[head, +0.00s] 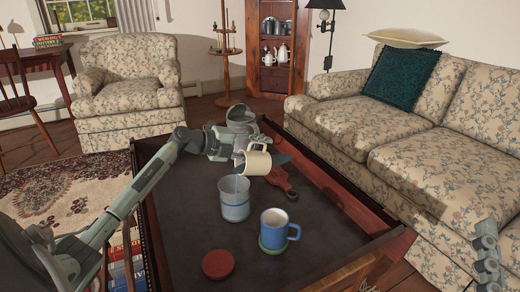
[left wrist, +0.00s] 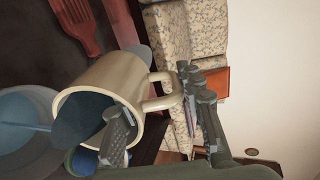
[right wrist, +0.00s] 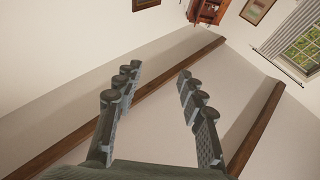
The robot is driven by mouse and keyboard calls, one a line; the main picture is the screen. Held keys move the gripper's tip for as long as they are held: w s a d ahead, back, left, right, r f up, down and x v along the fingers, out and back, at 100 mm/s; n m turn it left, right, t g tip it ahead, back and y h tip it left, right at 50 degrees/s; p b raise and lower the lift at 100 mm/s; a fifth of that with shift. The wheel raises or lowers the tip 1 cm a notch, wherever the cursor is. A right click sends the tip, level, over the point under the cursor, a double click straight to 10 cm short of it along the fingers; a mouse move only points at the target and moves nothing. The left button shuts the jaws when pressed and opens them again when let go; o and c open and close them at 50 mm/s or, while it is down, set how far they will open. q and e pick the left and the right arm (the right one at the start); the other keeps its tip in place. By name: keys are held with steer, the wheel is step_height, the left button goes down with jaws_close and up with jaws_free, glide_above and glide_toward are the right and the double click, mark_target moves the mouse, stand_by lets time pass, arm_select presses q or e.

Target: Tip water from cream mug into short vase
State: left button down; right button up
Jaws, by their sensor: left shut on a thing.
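The cream mug (head: 257,163) is tilted with its mouth down to the left. My left gripper (head: 240,150) is shut on it. In the left wrist view the mug (left wrist: 127,78) shows bluish water inside, with its handle toward the fingers. A thin stream of water runs from its lip into the short vase (head: 235,210), a clear tumbler-like vessel upright on the table below. The vase also shows in the left wrist view (left wrist: 25,105), cut off at the left. My right gripper (right wrist: 155,85) is open and empty, away from the table.
A blue mug (head: 273,228) stands on a green coaster (head: 272,249) right of the vase. A red disc (head: 218,264) lies in front. A red slotted utensil (head: 281,180) lies behind. A grey metal vessel (head: 240,115) stands farther back. The raised-edge table (head: 185,228) has free room at left.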

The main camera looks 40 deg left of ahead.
arm_select(q)
steer(key=shift+s+a+r+t+b, duration=0.15)
steer(key=shift+s+r+t+b, duration=0.1)
steer(key=shift+t+b, duration=0.2)
arm_select(e)
steer(key=shift+s+d+r+t, duration=0.2)
steer(key=shift+r+t, duration=0.25)
steer(key=shift+r, duration=0.05)
steer(key=shift+s+d+r+t, duration=0.2)
steer(key=shift+r+t, duration=0.25)
steer(key=shift+s+r, duration=0.1)
steer(key=shift+r, duration=0.2)
steer(key=shift+d, duration=0.1)
arm_select(q)
steer(key=shift+s+a+r+t+h+b, duration=0.15)
steer(key=shift+r+t+h+b, duration=0.15)
steer(key=shift+b, duration=0.35)
arm_select(e)
steer(key=shift+s+d+r+t, duration=0.35)
steer(key=shift+s+r+t, duration=0.25)
steer(key=shift+t, duration=0.3)
steer(key=shift+s+d+r+t, duration=0.1)
steer(key=shift+s+r+t, duration=0.1)
steer(key=shift+s+t, duration=0.1)
arm_select(q)
steer(key=shift+s, duration=0.1)
arm_select(e)
steer(key=shift+s+d+r+y, duration=0.1)
steer(key=shift+r+y, duration=0.1)
steer(key=shift+y, duration=0.1)
